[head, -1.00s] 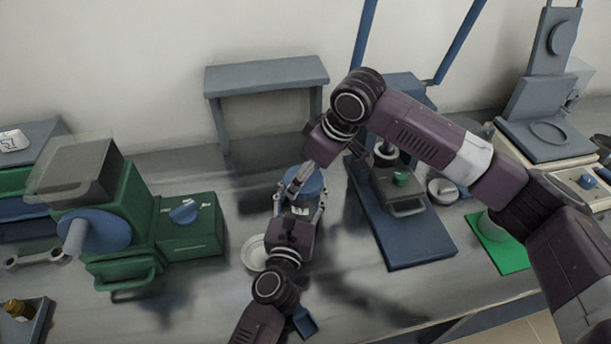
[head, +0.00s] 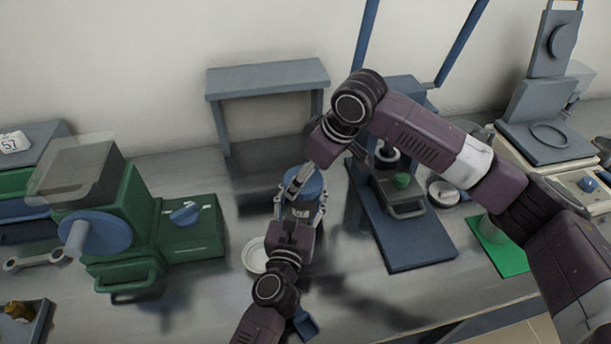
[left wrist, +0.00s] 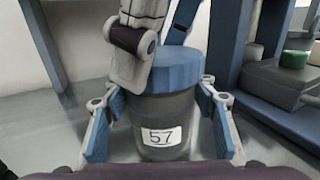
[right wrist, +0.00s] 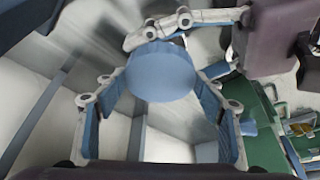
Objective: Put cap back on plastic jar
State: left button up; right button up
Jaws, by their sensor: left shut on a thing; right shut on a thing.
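The plastic jar (left wrist: 160,115) is a dark grey translucent container with a white label reading 57. My left gripper (head: 300,203) is shut on the jar's body, one finger on each side in the left wrist view. The blue cap (left wrist: 178,70) sits at the jar's top; it also shows in the head view (head: 309,183) and the right wrist view (right wrist: 160,72). My right gripper (head: 300,182) is shut on the cap from above. Whether the cap is threaded on cannot be told.
A green machine (head: 125,215) with a blue disc stands left. A blue-based press (head: 415,240) stands close on the right. A grey stand (head: 265,78) is behind. A white dish (head: 254,255) lies beside my left gripper.

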jog(key=shift+f, duration=0.6)
jog(key=shift+s+d+f, duration=0.1)
jog(key=shift+d+f, duration=0.05)
jog(key=shift+f, duration=0.15)
jog(key=shift+c, duration=0.8)
jog(key=shift+f, duration=0.1)
jog(key=shift+r, duration=0.4)
jog(key=shift+r, duration=0.5)
